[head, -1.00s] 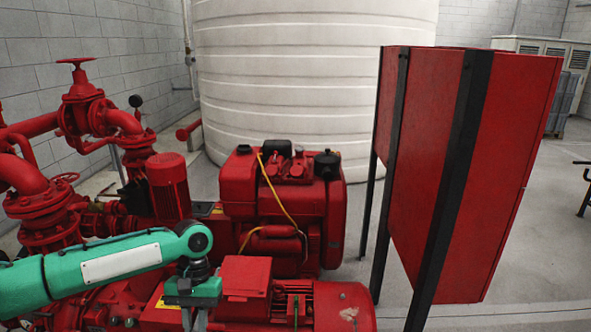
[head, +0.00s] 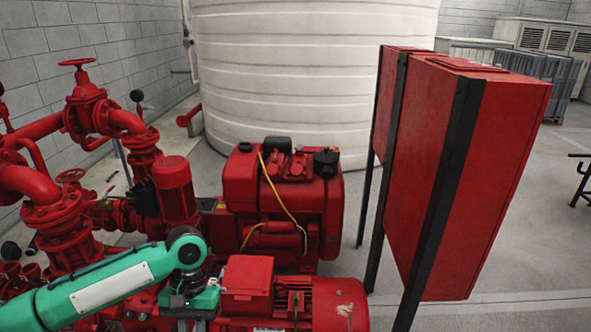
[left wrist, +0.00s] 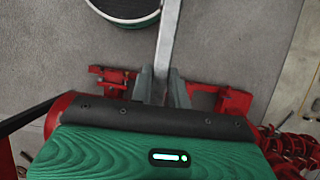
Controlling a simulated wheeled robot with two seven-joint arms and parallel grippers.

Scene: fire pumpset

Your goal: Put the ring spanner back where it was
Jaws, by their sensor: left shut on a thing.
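In the left wrist view, my left gripper (left wrist: 163,86) is shut on a long flat grey metal bar, the ring spanner (left wrist: 168,40). Its shaft runs up between the fingers and out of the top edge, so I cannot see its far end. In the head view, my left gripper (head: 190,310) points down at the bottom edge, in front of the red pump machinery. Its fingertips are cut off there, and I cannot make out the spanner in that view. My right gripper is not in view.
A red engine (head: 285,205) and red motor (head: 325,305) stand close by the left arm. Red pipes and valves (head: 90,115) fill the left. A tall red cabinet (head: 450,180) on black legs stands right, a white tank (head: 315,85) behind.

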